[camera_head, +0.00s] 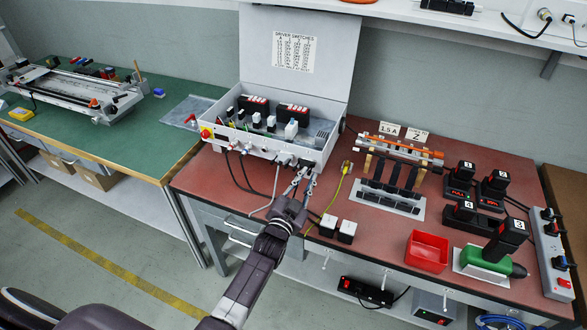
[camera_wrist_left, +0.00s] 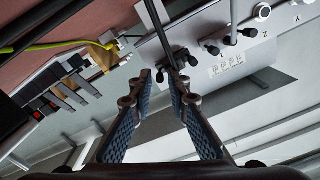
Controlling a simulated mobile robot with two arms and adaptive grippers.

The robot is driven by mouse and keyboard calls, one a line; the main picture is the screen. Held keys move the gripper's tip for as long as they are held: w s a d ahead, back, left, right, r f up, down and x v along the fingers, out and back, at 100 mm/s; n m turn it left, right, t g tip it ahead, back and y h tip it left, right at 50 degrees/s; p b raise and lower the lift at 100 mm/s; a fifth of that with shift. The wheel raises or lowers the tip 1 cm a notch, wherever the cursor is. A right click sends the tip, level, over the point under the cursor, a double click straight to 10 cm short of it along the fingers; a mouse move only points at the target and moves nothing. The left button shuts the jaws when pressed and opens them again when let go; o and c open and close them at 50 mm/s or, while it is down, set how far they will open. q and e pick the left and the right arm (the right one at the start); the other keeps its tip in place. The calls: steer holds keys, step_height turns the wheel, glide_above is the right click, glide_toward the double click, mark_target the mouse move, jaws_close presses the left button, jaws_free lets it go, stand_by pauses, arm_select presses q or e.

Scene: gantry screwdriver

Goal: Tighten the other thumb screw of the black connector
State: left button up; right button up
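The black connector (camera_wrist_left: 178,60) is plugged into the front face of the grey control box, with a black cable running from it. One of its small black thumb screws (camera_wrist_left: 160,76) shows between the fingertips, and another (camera_wrist_left: 193,61) sits just right of the right fingertip. In the head view the black connector (camera_head: 306,164) is small and partly hidden by my fingers. My left gripper (camera_head: 302,184) is at the box front, its fingers apart. In the left wrist view the gripper (camera_wrist_left: 162,76) straddles the first screw; I cannot tell whether it touches. My right gripper is not in view.
The grey control box (camera_head: 225,138) has an open lid. A grey connector (camera_wrist_left: 231,40) with a grey cable is plugged in beside the black one. A yellow cable (camera_head: 341,190) lies to the right. A red bin (camera_head: 428,251) and a green driver (camera_head: 485,258) stand on the red bench.

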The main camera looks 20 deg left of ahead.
arm_select(q)
steer(key=n, duration=0.5)
steer(key=shift+n, duration=0.4)
steer(key=n, duration=0.4)
steer(key=shift+n, duration=0.3)
steer(key=n+b, duration=0.1)
steer(key=n, duration=0.4)
steer(key=shift+f, duration=0.15)
steer(key=n+b, duration=0.1)
steer(key=n, duration=0.2)
steer(key=shift+n, duration=0.9)
steer(key=shift+c, duration=0.3)
